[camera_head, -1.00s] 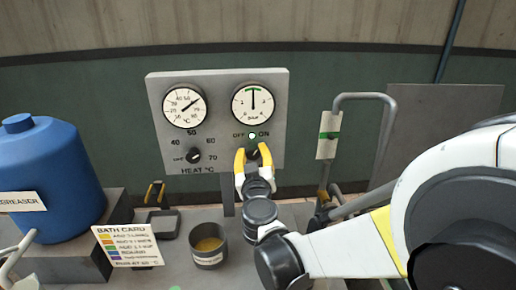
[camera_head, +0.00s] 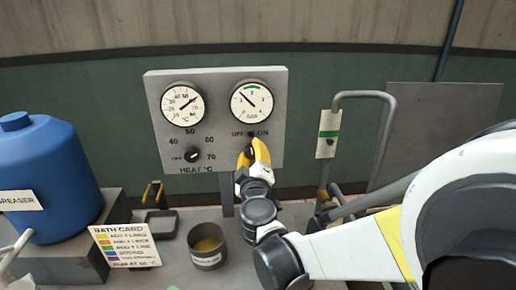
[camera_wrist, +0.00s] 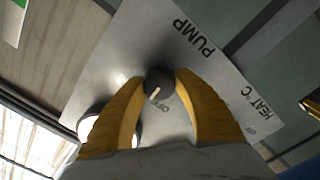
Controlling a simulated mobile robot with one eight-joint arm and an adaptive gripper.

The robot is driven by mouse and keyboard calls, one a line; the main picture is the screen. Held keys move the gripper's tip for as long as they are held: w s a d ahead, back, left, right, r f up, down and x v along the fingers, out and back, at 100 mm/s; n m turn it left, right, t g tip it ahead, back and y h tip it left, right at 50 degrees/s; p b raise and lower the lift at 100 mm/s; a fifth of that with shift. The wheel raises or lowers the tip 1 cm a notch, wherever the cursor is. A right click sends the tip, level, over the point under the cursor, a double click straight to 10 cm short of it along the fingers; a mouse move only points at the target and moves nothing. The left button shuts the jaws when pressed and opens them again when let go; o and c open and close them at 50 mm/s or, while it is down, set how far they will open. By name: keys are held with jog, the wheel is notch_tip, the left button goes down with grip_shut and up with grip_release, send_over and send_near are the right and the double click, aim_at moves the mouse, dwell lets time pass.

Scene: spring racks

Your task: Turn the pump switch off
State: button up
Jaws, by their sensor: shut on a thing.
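The temperature gauge (camera_head: 182,104) and HEAT knob (camera_head: 192,155) are on the panel's left. A blue jug (camera_head: 45,180), bath card (camera_head: 127,246) and metal cup (camera_head: 207,258) stand on the left. A bent grey pipe (camera_head: 365,95) with a green-striped tag (camera_head: 328,134) rises at right.

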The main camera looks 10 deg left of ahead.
jog(key=n, duration=0.4)
jog(key=shift+n+b, duration=0.3)
jog(key=shift+n, duration=0.1)
dwell(0.4)
jog(key=o, duration=1.2)
jog(key=shift+s+f, duration=0.1)
jog(key=v, duration=1.1)
jog(key=shift+s+d, duration=0.2)
jog(key=shift+s, duration=0.2)
